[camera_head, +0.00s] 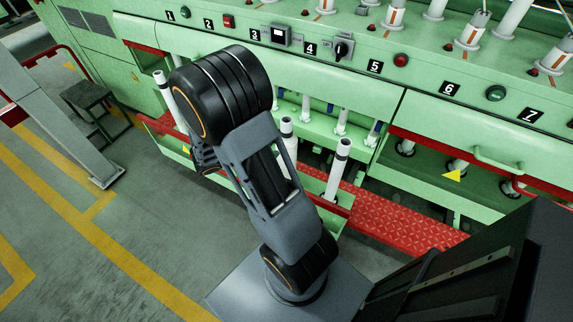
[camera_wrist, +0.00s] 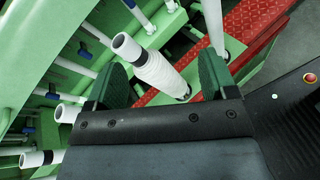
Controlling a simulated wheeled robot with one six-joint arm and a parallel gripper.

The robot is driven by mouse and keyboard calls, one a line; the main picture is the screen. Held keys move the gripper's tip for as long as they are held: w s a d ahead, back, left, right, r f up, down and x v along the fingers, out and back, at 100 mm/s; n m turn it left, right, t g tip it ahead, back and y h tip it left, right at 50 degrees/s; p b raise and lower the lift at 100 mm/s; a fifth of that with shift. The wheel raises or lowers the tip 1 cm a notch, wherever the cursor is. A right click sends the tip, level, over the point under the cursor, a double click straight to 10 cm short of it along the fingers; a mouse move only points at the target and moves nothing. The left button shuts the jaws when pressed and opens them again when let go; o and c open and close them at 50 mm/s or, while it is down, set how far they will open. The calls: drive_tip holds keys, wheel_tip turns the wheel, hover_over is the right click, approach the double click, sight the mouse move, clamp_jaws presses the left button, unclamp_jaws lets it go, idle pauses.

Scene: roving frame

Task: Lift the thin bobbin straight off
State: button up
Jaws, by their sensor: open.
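In the wrist view a slim white bobbin (camera_wrist: 163,76) with yarn wound on it and a bare hollow top stands between the two green fingers of my gripper (camera_wrist: 162,68). The fingers are open, with a visible gap on both sides of it. Its top leans toward the upper left of the picture, and its lower end is near the red tread. I cannot tell from its winding alone whether it is the thin one. In the head view my gripper (camera_head: 206,158) is mostly hidden behind my arm.
White tubes with dark rings (camera_head: 338,165) (camera_head: 163,90) stand along the green machine (camera_head: 420,110). In the wrist view, other tubes (camera_wrist: 65,113) (camera_wrist: 40,158) are left of my gripper and one (camera_wrist: 213,22) is close on its right. A red tread plate (camera_head: 400,215) runs along the front.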

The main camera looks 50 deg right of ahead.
sight(283, 127)
drive_tip(key=w+d+f+n+t+h+b, duration=0.25)
drive_tip(key=w+f+n+t+h, duration=0.2)
drive_tip(key=f+n, duration=0.3)
drive_tip(key=shift+t+y, duration=0.35)
drive_tip(key=d, duration=0.2)
drive_tip(key=w+d, duration=0.1)
drive_tip(key=d, duration=0.4)
drive_tip(key=shift+w+f, duration=0.15)
drive_tip(key=shift+f, duration=0.1)
drive_tip(key=shift+w+d+r, duration=0.1)
drive_tip(key=shift+d+r, duration=0.05)
drive_tip(key=shift+d, duration=1.45)
drive_tip(key=shift+w+d+r, duration=0.1)
drive_tip(key=shift+d, duration=1.45)
drive_tip(key=shift+c, duration=0.2)
clamp_jaws()
